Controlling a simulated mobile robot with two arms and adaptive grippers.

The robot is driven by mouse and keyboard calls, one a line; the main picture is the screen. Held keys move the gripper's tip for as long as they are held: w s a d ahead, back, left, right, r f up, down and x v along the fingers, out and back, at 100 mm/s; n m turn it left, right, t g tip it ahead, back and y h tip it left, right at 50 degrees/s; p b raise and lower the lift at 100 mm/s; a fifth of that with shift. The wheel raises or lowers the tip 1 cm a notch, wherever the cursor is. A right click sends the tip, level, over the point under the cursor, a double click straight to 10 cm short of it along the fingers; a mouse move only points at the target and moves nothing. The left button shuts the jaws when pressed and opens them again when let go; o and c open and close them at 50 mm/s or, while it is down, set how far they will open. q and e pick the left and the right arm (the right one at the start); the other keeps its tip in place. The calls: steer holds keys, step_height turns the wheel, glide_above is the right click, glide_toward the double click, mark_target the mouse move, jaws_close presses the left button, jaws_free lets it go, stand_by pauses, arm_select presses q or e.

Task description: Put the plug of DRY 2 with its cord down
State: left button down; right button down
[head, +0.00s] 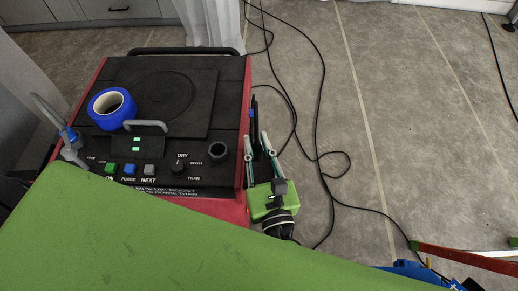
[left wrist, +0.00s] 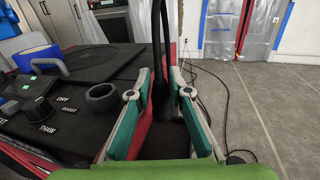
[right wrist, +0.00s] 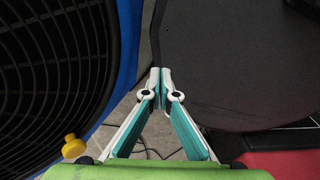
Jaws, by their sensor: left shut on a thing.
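My left gripper (head: 256,146) is beside the right side of a red machine with a black top (head: 226,105). In the left wrist view, its teal and white fingers (left wrist: 159,84) are around a black plug (left wrist: 167,112) with a thick black cord (left wrist: 157,40) rising from it. The fingers hide part of the plug. It shows small and dark in the head view (head: 254,115). No DRY 2 label is readable. My right gripper (right wrist: 160,76) is shut with its tips together and nothing visible between them; it is outside the head view.
A blue tape roll (head: 112,105) lies on the machine top, near knobs and buttons. Thin black cords (head: 318,110) trail over the grey floor (head: 400,90). In the right wrist view, a black fan grille (right wrist: 50,70) and a dark panel (right wrist: 240,60) flank the right gripper.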

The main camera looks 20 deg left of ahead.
mark_target(259, 151)
arm_select(q)
steer(key=shift+w+f, duration=0.55)
steer(key=shift+f, duration=0.15)
steer(key=f, duration=0.2)
steer(key=w+f, duration=0.1)
steer(key=f, duration=0.1)
steer(key=shift+a, duration=0.15)
steer(key=shift+s, duration=0.1)
arm_select(e)
steer(key=shift+w+d, duration=0.2)
steer(key=shift+d, duration=0.15)
arm_select(q)
steer(key=shift+f, duration=0.1)
arm_select(e)
steer(key=shift+f, duration=0.1)
arm_select(q)
steer(key=c, duration=2.3)
jaws_free()
steer(key=shift+f, duration=0.1)
steer(key=shift+o, duration=0.8)
